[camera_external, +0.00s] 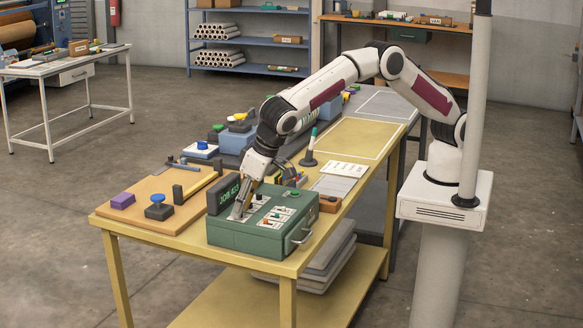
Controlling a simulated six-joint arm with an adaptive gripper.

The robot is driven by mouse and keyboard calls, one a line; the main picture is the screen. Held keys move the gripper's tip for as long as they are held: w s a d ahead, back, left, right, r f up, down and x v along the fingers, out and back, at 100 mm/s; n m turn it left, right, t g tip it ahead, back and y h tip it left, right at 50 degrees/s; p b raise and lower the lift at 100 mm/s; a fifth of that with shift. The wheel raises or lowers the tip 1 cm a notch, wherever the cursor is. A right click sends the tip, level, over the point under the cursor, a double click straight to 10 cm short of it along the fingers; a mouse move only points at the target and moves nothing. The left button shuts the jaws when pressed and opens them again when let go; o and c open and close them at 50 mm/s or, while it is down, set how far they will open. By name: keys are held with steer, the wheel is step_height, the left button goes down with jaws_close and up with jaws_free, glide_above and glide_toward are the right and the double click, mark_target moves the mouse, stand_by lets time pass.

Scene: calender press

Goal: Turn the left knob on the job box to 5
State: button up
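The left knob is not distinguishable; the fingers cover that area. I cannot tell whether the fingers are apart or closed on something.
A tan board (150,190) left of the box holds a purple block (123,200) and a blue-topped knob (158,207). A metal handle (300,234) sticks out of the box's right side. Behind are a marker on a stand (309,150) and white sheets (343,169).

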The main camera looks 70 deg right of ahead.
steer(key=shift+s+r, duration=0.15)
steer(key=shift+r, duration=0.2)
steer(key=shift+s+d, duration=0.15)
steer(key=shift+s, duration=1.85)
steer(key=shift+s+d, duration=0.15)
steer(key=shift+s, duration=1.85)
steer(key=shift+s+d, duration=0.15)
steer(key=shift+s, duration=1.85)
